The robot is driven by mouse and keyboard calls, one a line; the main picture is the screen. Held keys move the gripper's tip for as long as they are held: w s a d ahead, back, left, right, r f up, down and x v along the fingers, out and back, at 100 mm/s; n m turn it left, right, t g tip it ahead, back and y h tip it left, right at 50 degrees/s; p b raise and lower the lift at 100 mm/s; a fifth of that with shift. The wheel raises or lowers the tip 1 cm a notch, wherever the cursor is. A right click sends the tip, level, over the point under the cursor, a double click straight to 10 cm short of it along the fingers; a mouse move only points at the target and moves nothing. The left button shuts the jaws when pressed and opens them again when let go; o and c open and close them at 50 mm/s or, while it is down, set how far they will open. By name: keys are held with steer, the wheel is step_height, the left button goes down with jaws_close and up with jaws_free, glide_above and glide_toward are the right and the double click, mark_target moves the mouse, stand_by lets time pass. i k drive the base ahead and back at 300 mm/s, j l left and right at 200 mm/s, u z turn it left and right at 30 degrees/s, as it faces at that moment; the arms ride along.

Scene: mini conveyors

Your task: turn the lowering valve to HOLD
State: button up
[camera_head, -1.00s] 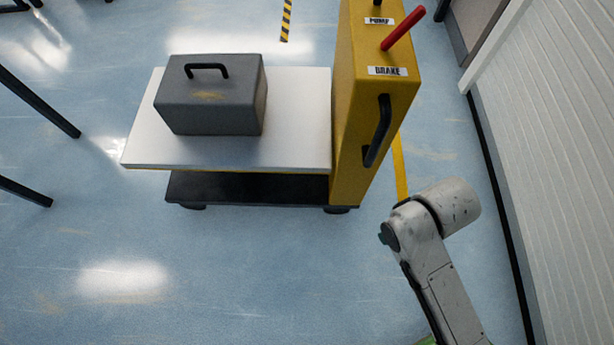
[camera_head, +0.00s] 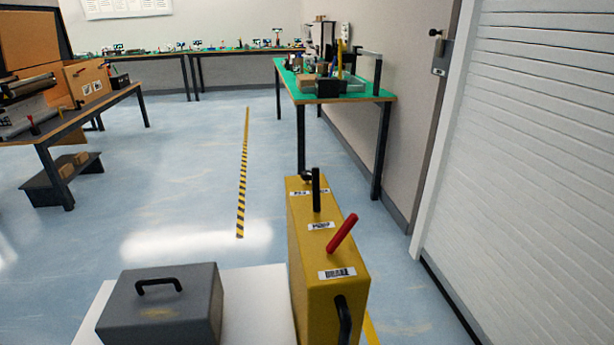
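The yellow lift-cart column (camera_head: 330,275) stands at the lower middle of the head view. On its top are a red lever (camera_head: 342,233) beside the BRAKE label (camera_head: 337,274), and an upright black lever (camera_head: 316,190) near a label that seems to read PUMP (camera_head: 321,226). A small dark knob (camera_head: 306,175) sits at the column's far end, by a label (camera_head: 310,192) too small to read surely; I cannot tell its setting. My gripper is not in view.
A grey toolbox (camera_head: 163,303) rests on the cart's white platform (camera_head: 262,290). A green-topped bench (camera_head: 345,95) stands behind the column. A roller shutter (camera_head: 540,170) closes the right side. Open floor (camera_head: 180,190) lies to the left, with a striped line (camera_head: 243,180).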

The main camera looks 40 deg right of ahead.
mark_target(306, 175)
steer(key=i+j, duration=0.2)
steer(key=i, duration=0.15)
steer(key=i+j, duration=0.2)
steer(key=i, duration=0.15)
steer(key=i+j, duration=0.15)
steer(key=i, duration=0.2)
